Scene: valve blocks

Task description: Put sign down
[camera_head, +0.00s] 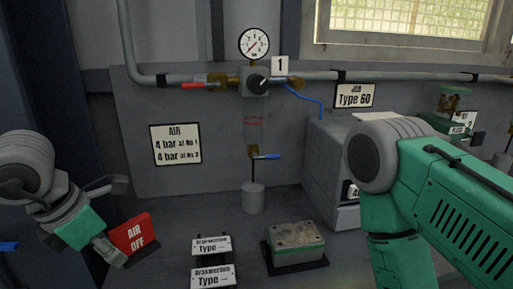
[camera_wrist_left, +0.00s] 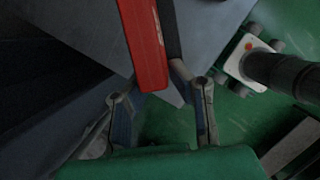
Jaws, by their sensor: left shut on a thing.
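A red sign (camera_head: 133,237) reading "AIR OFF" in white shows at the lower left of the head view, tilted. My left gripper (camera_head: 108,250) is shut on it at its left lower edge. In the left wrist view the red sign (camera_wrist_left: 143,45) is seen edge-on, reaching up from between the fingers of my left gripper (camera_wrist_left: 158,85). From the head view I cannot tell whether the sign touches the bench (camera_head: 165,225). My right arm fills the right side of the head view, and its gripper is out of view.
Two "Type" plates (camera_head: 212,246) and a greenish block (camera_head: 296,242) lie on the bench right of the sign. A pressure gauge (camera_head: 254,44), valve and pipe run along the back panel. A grey box (camera_head: 332,165) stands at right. Bare bench lies behind the sign.

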